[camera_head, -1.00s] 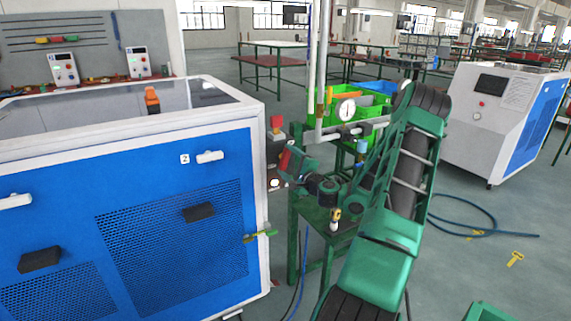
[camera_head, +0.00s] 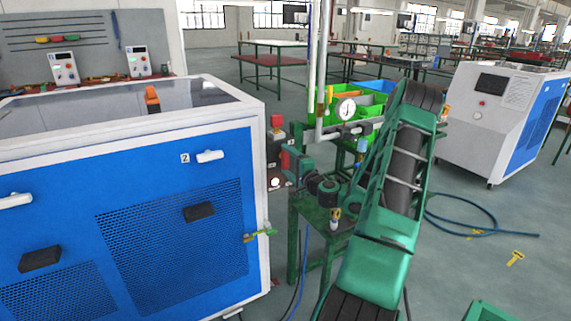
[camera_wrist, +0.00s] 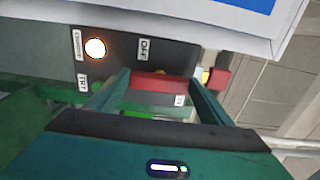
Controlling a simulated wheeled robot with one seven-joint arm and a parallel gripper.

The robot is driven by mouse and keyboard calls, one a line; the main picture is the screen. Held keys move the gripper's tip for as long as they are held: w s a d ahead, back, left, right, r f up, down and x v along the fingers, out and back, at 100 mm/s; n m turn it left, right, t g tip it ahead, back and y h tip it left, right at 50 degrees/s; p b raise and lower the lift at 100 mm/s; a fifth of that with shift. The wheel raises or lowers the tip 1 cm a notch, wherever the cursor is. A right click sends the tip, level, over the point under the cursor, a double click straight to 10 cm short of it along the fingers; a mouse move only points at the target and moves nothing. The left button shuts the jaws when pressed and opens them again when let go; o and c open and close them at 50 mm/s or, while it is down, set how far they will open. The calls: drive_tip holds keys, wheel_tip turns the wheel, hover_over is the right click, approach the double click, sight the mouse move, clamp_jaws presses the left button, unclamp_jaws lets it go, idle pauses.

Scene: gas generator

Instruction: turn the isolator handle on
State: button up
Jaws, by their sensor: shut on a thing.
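The red isolator handle (camera_wrist: 162,82) sits on a dark grey panel on the end of the blue and white cabinet. My gripper (camera_wrist: 160,95) is shut on it, one finger at each side of the red part in the wrist view. An OFF label (camera_wrist: 143,48) shows above the handle there, and a small label (camera_wrist: 180,100) below it is too small to read surely. In the head view the handle (camera_head: 285,160) looks about upright, with my gripper (camera_head: 291,161) at it from the right. Part of the handle is hidden by the gripper.
A lit white lamp (camera_wrist: 95,48) and a green button (camera_wrist: 97,86) are on the panel. A red cap (camera_head: 277,121) stands above the handle. The blue cabinet (camera_head: 120,210) is close on the left. Pipes with a gauge (camera_head: 346,109) and green bins stand behind my arm.

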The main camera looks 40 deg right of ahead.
drive_tip(key=shift+a+f, duration=0.15)
drive_tip(key=shift+f, duration=0.05)
drive_tip(key=o, duration=1)
drive_tip(key=shift+r, duration=0.1)
drive_tip(key=shift+o, duration=0.2)
drive_tip(key=v, duration=1)
drive_tip(key=shift+s, duration=0.35)
